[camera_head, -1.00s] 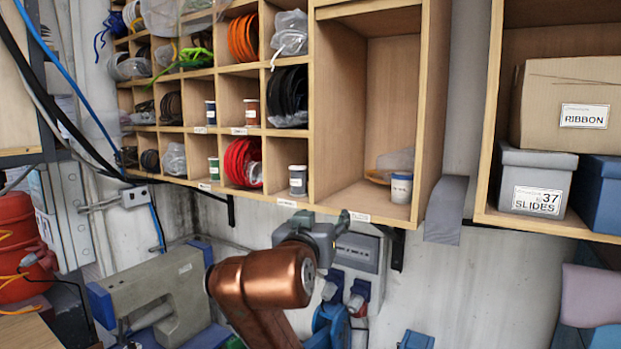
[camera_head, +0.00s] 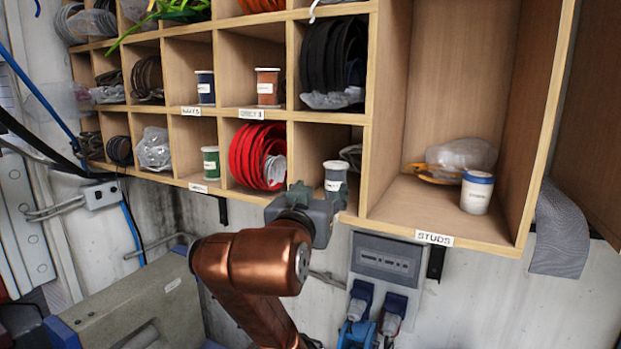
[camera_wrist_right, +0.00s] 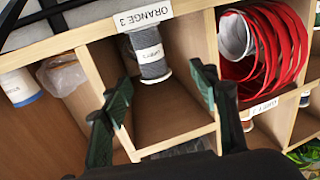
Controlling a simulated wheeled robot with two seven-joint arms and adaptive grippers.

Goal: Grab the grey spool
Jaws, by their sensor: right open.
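The grey spool (camera_head: 335,177) stands upright in a lower compartment of the wooden shelf, right of the red coil. It also shows in the wrist view (camera_wrist_right: 151,58), where the picture is turned over and the spool seems to hang from the top. My right gripper (camera_head: 318,193) is at the front lower edge of that compartment, its copper arm rising from below. In the wrist view its two green fingers (camera_wrist_right: 160,95) are spread apart, with the spool beyond and between their lines. The gripper holds nothing. My left gripper is not in view.
The red coil (camera_head: 256,155) and a green spool (camera_head: 211,162) fill compartments to the left. A white cup with a blue lid (camera_head: 477,192) stands in the big bay at right. Wall sockets (camera_head: 385,262) sit below the shelf.

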